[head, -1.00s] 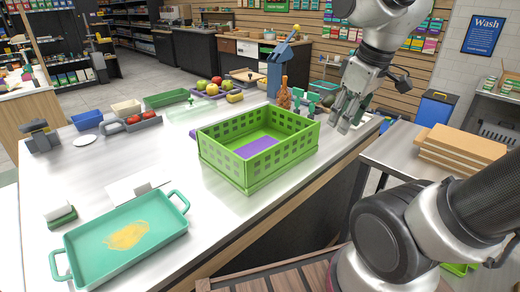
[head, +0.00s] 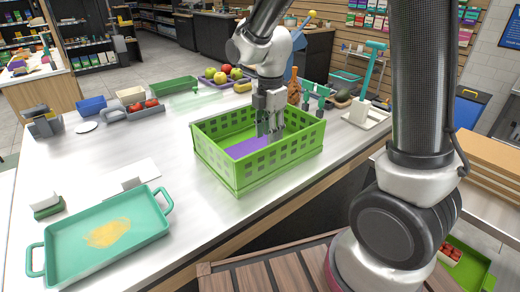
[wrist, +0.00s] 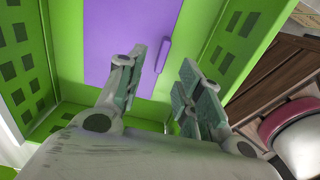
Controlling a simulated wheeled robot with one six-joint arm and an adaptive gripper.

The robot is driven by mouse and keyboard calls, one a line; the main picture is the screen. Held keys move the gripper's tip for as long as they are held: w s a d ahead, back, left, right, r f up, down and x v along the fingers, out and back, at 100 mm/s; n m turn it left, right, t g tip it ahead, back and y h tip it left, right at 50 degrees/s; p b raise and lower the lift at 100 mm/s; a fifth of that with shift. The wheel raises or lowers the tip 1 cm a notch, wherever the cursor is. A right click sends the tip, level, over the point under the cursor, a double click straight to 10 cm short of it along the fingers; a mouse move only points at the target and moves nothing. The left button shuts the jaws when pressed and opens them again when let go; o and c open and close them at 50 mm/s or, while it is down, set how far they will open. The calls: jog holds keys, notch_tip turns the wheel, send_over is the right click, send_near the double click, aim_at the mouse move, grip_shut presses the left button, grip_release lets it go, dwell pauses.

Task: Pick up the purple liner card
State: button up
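The purple liner card (head: 246,147) lies flat on the floor of the green crate (head: 215,163). In the wrist view the card (wrist: 105,40) shows a raised purple strip like a handle or tab near its right edge. My gripper (head: 270,130) reaches down into the crate from above, over the right part of the card, and hides some of it. In the wrist view my gripper (wrist: 160,90) is open, with its two fingers apart and nothing between them. The strip lies beyond the gap between the fingertips; I cannot tell whether a finger touches the card.
The crate's walls (wrist: 245,45) rise close around my gripper. A teal tray (head: 105,237) with a yellow smear sits at the front left of the counter. Fruit (head: 220,76) and a red-filled grey tray (head: 137,112) stand behind. The counter left of the crate is mostly clear.

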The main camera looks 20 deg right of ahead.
jog(key=f, duration=0.6)
jog(key=shift+s+a+f, duration=0.15)
jog(key=shift+s+f, duration=0.05)
jog(key=shift+f, duration=0.05)
grip_shut()
